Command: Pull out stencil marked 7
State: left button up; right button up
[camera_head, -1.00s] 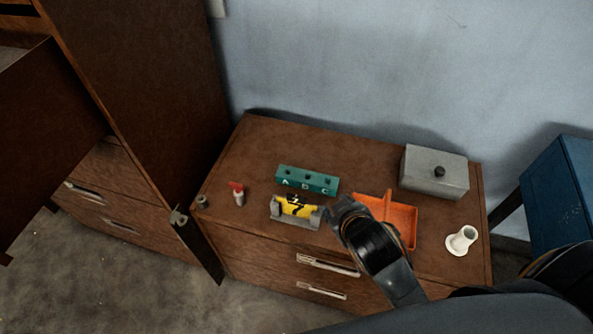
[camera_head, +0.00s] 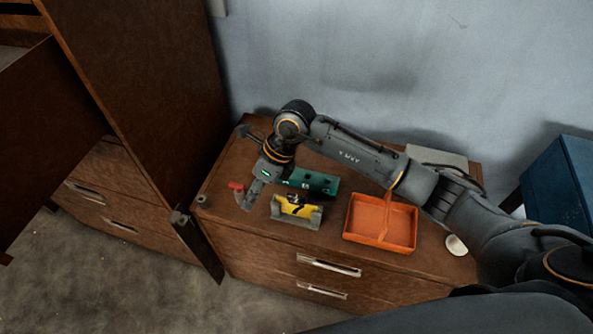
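The yellow stencil (camera_head: 297,206) with a black 7 sits in a grey holder (camera_head: 294,219) near the front of the brown cabinet top. My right gripper (camera_head: 246,204) points down just left of the holder, apart from the stencil. Its fingers are small and dark, so I cannot tell whether they are open or shut. A small red-topped piece (camera_head: 236,186) shows right beside the fingers; its lower part is hidden, and I cannot tell whether they touch it. My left gripper is not in view.
A teal lettered block (camera_head: 318,183) lies behind the holder, partly covered by my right arm. An orange tray (camera_head: 381,240) is to the right. A tall brown cabinet (camera_head: 130,90) stands left.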

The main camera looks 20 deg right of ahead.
aim_at(297, 196)
jog(key=w+d+h, duration=0.3)
jog(key=d+h, duration=0.3)
jog(key=d, duration=0.5)
notch_tip(297, 196, down, 10)
jog(key=b, duration=0.7)
jog(key=shift+d+f, duration=0.15)
jog(key=shift+f, duration=0.1)
jog(key=shift+b, duration=0.3)
grip_shut()
